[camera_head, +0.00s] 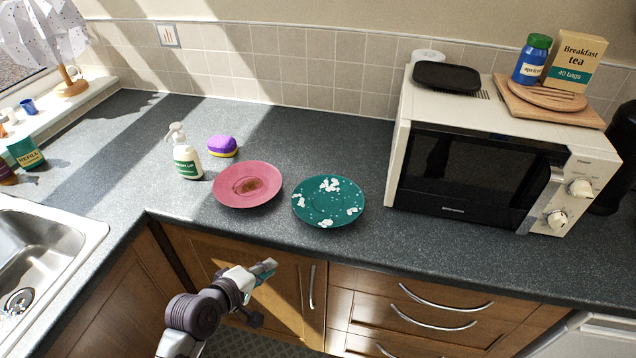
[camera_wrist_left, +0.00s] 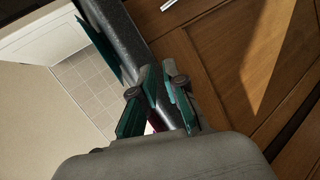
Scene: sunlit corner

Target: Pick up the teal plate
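The teal plate (camera_head: 328,204) lies flat on the grey counter, with white patches scattered on its face. It is close to the counter's front edge, between the pink plate and the microwave. My left gripper (camera_head: 265,268) is in front of the cabinet doors, below and to the left of the teal plate and apart from it. In the left wrist view its two fingers (camera_wrist_left: 160,85) stand apart with nothing held between them. A dark teal edge, likely the plate's (camera_wrist_left: 98,48), shows beyond the fingers there. My right gripper is not in view.
A pink plate (camera_head: 248,185) with a brown stain lies just left of the teal plate. The microwave (camera_head: 475,175) is close on the right. The sink (camera_head: 40,255) is at left.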

